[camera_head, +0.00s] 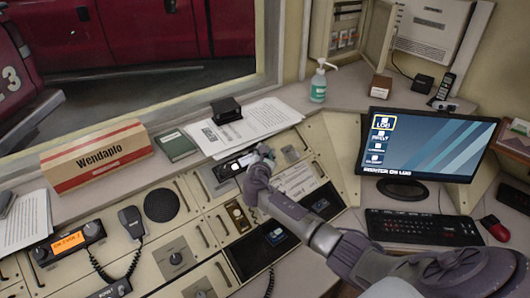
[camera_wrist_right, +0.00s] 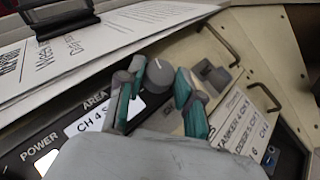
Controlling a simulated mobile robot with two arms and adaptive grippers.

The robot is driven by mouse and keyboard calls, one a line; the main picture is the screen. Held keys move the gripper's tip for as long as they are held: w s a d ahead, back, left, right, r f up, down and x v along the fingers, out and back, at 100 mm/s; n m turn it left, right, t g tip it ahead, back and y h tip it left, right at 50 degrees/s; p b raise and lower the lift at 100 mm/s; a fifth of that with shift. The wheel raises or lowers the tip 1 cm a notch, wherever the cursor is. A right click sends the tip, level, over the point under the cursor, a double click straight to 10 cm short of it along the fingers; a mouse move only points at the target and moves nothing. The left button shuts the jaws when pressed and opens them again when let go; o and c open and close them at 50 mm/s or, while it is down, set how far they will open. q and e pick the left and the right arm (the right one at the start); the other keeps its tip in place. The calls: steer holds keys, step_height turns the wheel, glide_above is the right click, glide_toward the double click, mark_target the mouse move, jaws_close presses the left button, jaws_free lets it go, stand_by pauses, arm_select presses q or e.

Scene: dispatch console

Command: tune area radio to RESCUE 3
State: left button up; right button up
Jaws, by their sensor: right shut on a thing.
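The area radio (camera_head: 229,167) is set in the sloped console, with a white display. In the right wrist view its display (camera_wrist_right: 88,122) reads "CH 4 S", the rest hidden behind a finger, beside the labels POWER and AREA. My right gripper (camera_head: 264,153) is at the right end of this radio. In the right wrist view its teal-padded fingers (camera_wrist_right: 158,84) are shut on a round grey knob (camera_wrist_right: 160,71) with a white pointer line. A channel card (camera_wrist_right: 243,118) with TANKER 4 and CH lines lies to the right, partly hidden. My left gripper is not in view.
Papers (camera_head: 246,125) with a black clip lie behind the radio. A green bottle (camera_head: 318,85) stands beyond them. A monitor (camera_head: 425,145) and keyboard (camera_head: 425,226) are at right. Another radio with an orange display (camera_head: 68,243) and handset (camera_head: 131,221) is at left. Metal handles edge the panels.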

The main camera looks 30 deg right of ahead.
steer(key=o, duration=1.2)
steer(key=shift+c, duration=0.2)
steer(key=v, duration=1.2)
steer(key=shift+f, duration=0.1)
